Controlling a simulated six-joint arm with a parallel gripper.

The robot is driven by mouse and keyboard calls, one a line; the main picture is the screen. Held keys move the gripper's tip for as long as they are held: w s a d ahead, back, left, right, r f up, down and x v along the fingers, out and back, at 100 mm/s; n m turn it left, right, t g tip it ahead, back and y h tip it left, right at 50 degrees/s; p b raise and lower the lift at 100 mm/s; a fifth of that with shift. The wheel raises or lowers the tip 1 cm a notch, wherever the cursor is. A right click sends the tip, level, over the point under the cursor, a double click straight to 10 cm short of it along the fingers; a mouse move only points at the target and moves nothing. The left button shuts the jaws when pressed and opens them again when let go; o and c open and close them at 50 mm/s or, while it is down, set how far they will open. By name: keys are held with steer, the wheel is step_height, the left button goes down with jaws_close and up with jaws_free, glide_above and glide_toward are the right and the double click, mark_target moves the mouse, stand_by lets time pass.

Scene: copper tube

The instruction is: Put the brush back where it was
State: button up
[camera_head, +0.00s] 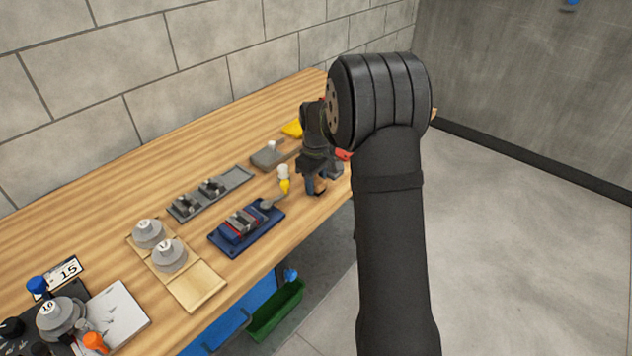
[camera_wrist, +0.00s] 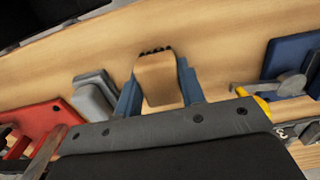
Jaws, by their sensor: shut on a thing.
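The brush (camera_wrist: 157,80) has a light wooden body with dark bristles at its far end in the wrist view. My gripper (camera_wrist: 158,88) has its blue fingers closed on both sides of it. In the head view my gripper (camera_head: 314,188) is low over the right part of the workbench, near its front edge. Only a small brown bit of the brush (camera_head: 321,187) shows there. I cannot tell whether the bristles touch the wood.
A yellow bottle with a white top (camera_head: 284,178) and a blue-based clamp fixture (camera_head: 246,236) stand left of my gripper. A red item (camera_wrist: 38,125) and a grey block (camera_wrist: 93,97) lie on its other side in the wrist view. Bare bench (camera_wrist: 220,60) lies between.

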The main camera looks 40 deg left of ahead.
mark_target(316, 180)
steer(key=o, duration=1)
steer(key=shift+f, duration=0.15)
steer(key=shift+c, duration=0.2)
step_height(316, 180, up, 12)
steer(key=shift+r, duration=0.2)
steer(key=shift+f, duration=4.2)
